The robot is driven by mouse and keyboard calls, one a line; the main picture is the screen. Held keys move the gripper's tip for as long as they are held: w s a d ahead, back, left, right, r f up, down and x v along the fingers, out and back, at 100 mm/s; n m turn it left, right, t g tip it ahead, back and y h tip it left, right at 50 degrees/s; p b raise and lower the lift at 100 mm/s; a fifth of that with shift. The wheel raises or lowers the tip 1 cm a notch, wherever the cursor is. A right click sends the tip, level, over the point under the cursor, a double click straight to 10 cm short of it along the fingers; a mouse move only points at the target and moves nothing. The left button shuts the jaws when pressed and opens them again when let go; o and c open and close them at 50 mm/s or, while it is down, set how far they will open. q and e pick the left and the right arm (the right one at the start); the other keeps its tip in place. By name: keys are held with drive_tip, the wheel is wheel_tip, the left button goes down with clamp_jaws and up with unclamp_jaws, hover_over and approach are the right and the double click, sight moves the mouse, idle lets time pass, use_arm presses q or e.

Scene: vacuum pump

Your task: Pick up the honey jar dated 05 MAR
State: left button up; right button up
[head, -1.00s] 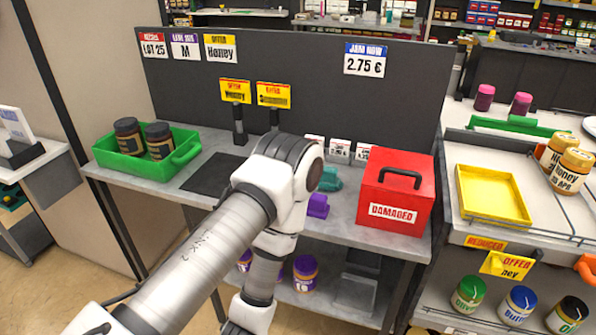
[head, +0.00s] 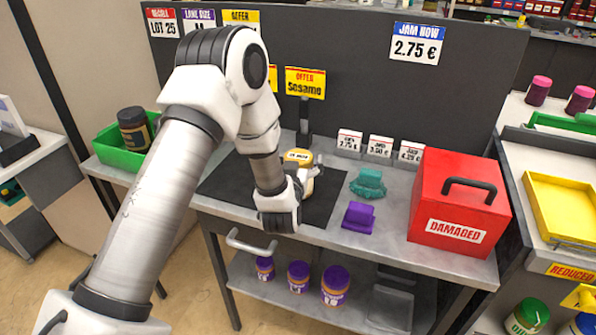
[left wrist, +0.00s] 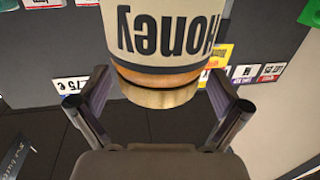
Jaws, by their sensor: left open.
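A honey jar (head: 298,157) with a yellowish lid stands on the dark mat (head: 225,185) of the grey counter. Small date text shows on its lid, too small to read surely. My left arm hides part of the jar. In the left wrist view the honey jar (left wrist: 170,45) appears upside down, with a big "Honey" label and a golden lid. My left gripper (head: 303,182) is beside the jar. Its two fingers (left wrist: 160,108) are spread apart, one on each side of the jar in the picture. Contact is not visible. My right gripper is out of view.
A red DAMAGED box (head: 425,215) stands on the right of the counter. A teal item (head: 368,184) and a purple item (head: 359,216) lie between it and the mat. A green crate (head: 112,157) with a dark jar (head: 133,130) is at left. A dark back panel (head: 350,85) rises behind.

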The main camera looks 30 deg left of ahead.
use_arm(q)
drive_tip(key=shift+w, duration=0.35)
drive_tip(key=shift+s, duration=0.1)
drive_tip(key=c, duration=1.7)
drive_tip(key=shift+c, duration=0.6)
drive_tip(key=shift+r, duration=0.1)
